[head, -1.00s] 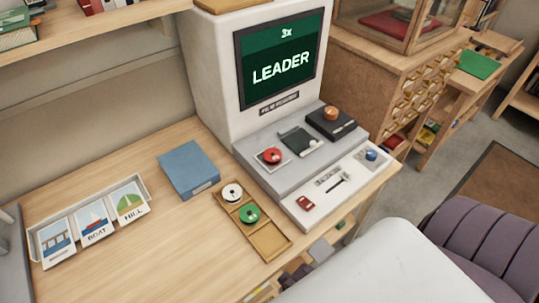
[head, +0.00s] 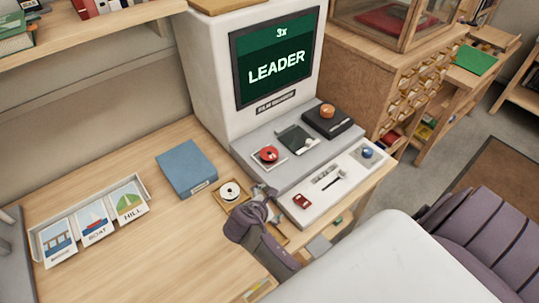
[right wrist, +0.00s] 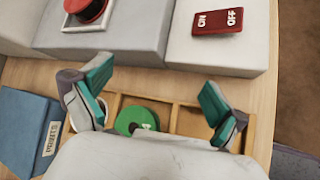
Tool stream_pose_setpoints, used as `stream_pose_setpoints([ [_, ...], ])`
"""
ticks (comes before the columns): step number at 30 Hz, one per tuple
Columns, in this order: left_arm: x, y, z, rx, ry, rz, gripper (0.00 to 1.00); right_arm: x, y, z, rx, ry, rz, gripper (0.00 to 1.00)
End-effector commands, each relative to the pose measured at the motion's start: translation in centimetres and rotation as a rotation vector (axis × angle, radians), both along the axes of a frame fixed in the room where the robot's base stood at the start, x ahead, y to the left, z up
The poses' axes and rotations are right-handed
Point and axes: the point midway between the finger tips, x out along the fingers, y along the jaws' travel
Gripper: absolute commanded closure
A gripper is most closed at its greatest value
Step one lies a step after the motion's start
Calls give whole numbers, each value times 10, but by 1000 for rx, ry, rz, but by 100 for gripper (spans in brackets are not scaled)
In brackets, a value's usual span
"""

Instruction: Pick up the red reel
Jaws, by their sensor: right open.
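The red reel (head: 269,154) sits on a pale square plate on the grey deck of the film machine, left of the dark slot. In the right wrist view the red reel (right wrist: 88,11) is cut by the top edge. My right gripper (head: 262,203) is open and empty, over the wooden tray in front of the deck, short of the red reel. In the right wrist view its two teal-padded fingers (right wrist: 153,97) are wide apart, with the green reel (right wrist: 137,119) below and between them. My left gripper is not in view.
The white reel (head: 230,191) lies in the wooden tray (head: 240,208). A blue box (head: 187,168) stands to its left. A red ON/OFF switch (right wrist: 217,21) and blue knob (head: 367,152) are on the front panel. An orange knob (head: 327,111) sits on a black block. Picture cards (head: 95,222) lie left.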

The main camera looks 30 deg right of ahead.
Motion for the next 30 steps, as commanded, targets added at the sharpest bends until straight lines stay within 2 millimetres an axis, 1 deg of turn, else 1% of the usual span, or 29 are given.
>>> stream_pose_setpoints([
  [1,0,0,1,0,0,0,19,25,3,15,-126,62,94,3],
  [3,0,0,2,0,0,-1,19,50,5,33,-293,156,204,3],
  [6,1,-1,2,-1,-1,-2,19,73,9,53,-462,258,305,3],
  [9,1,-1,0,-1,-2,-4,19,85,10,62,-552,314,352,3],
  [11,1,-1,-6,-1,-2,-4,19,90,6,60,-575,328,363,3],
  [13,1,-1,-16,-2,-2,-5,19,96,-2,54,-582,331,365,3],
  [18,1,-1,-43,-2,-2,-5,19,113,-30,39,-579,329,363,3],
  [21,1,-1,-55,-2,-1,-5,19,121,-43,33,-578,329,363,3],
  [24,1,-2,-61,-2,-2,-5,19,126,-52,31,-576,328,364,3],
  [28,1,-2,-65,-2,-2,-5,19,129,-57,31,-577,330,365,3],
  [30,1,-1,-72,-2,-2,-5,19,131,-61,27,-576,328,363,3],
])
